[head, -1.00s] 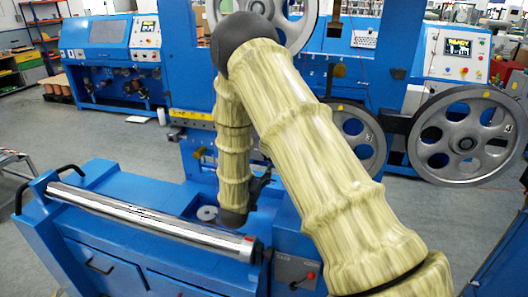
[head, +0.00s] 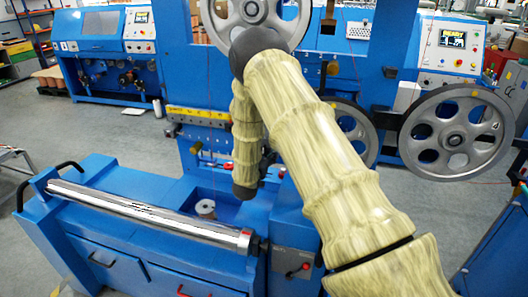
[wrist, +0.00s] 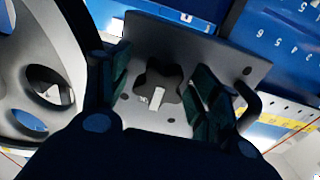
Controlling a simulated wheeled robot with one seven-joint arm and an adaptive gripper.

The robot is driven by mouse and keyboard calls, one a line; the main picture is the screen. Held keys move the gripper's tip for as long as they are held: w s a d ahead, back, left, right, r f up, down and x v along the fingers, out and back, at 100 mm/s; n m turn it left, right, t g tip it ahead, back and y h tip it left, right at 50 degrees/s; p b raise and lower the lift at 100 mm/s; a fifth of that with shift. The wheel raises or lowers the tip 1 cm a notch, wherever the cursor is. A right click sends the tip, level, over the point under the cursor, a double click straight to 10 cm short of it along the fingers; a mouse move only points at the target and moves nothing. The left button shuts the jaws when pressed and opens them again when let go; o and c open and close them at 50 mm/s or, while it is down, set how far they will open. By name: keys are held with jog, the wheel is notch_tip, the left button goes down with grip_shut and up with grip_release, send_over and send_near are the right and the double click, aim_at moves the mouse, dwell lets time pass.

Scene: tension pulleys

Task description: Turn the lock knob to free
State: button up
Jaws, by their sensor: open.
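The lock knob (wrist: 158,82) is a dark, lobed knob with a pale mark, on a grey metal plate (wrist: 205,45) in the wrist view. My gripper (wrist: 160,92) is open, with one dark green finger to the left of the knob and one to the right. Gaps show between knob and fingers; I cannot tell the depth between them. In the head view my gripper is a small dark shape (head: 270,162), mostly hidden behind my arm, and I cannot make out the knob there.
A large grey pulley wheel (wrist: 22,70) is close on the left in the wrist view. A bent dark handle (wrist: 250,105) is near the right finger. A blue panel (wrist: 275,30) with numbers is at upper right. A steel roller (head: 150,213) lies across the blue machine.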

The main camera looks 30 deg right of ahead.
jog(key=shift+c, duration=0.3)
jog(key=c, duration=0.9)
jog(key=shift+n, duration=0.3)
jog(key=n+b, duration=0.2)
jog(key=n, duration=0.1)
jog(key=shift+a+f+b, duration=0.1)
jog(key=shift+b, duration=0.3)
jog(key=n+b, duration=0.2)
jog(key=n, duration=0.3)
jog(key=n+b, duration=0.2)
jog(key=n, duration=0.2)
jog(key=shift+n, duration=0.3)
jog(key=n+b, duration=0.2)
jog(key=n, duration=0.2)
jog(key=shift+n, duration=0.4)
